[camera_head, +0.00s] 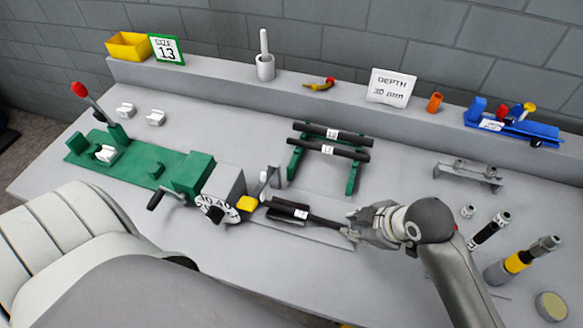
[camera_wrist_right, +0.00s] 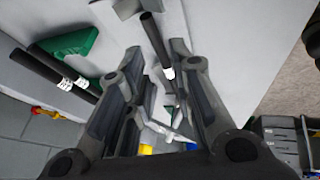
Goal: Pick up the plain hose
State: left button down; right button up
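A black hose (camera_head: 322,220) with a white tag (camera_head: 301,213) lies low in front of the green rack, close to the crimping machine. Two more black tagged hoses (camera_head: 343,151) rest across the green rack (camera_head: 352,178). I cannot tell from looks alone which hose is the plain one. My right gripper (camera_head: 352,225) is at the right end of the front hose. In the right wrist view its fingers (camera_wrist_right: 158,60) are apart, with a black tagged hose (camera_wrist_right: 154,38) showing between and beyond them; contact cannot be told. My left gripper is out of view.
The crimper (camera_head: 215,188) with its dial and yellow part stands left of the front hose. A grey bracket (camera_head: 467,176), small fittings (camera_head: 490,229) and a yellow-banded tool (camera_head: 518,261) stand to the right. A raised ledge (camera_head: 220,79) with signs runs along the back.

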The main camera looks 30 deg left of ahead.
jog(key=a+n, duration=0.1)
send_near(334, 224)
jog(key=x, duration=0.2)
jog(key=shift+s+a+f+p, duration=0.1)
jog(key=shift+a+f+p, duration=0.15)
jog(key=shift+a+p, duration=0.05)
jog(key=shift+a+f, duration=0.2)
jog(key=shift+f, duration=0.2)
jog(key=shift+a+f+p, duration=0.2)
jog(key=shift+f+p, duration=0.1)
jog(key=shift+f, duration=0.15)
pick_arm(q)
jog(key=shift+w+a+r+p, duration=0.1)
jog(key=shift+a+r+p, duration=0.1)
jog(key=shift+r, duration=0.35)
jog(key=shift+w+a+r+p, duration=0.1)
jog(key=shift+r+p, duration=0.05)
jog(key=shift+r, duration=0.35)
pick_arm(e)
jog(key=shift+w+x, duration=0.15)
jog(key=shift+x, duration=0.9)
jog(key=shift+w+x, duration=0.1)
jog(key=shift+x, duration=0.95)
jog(key=shift+d, duration=0.15)
grip_shut()
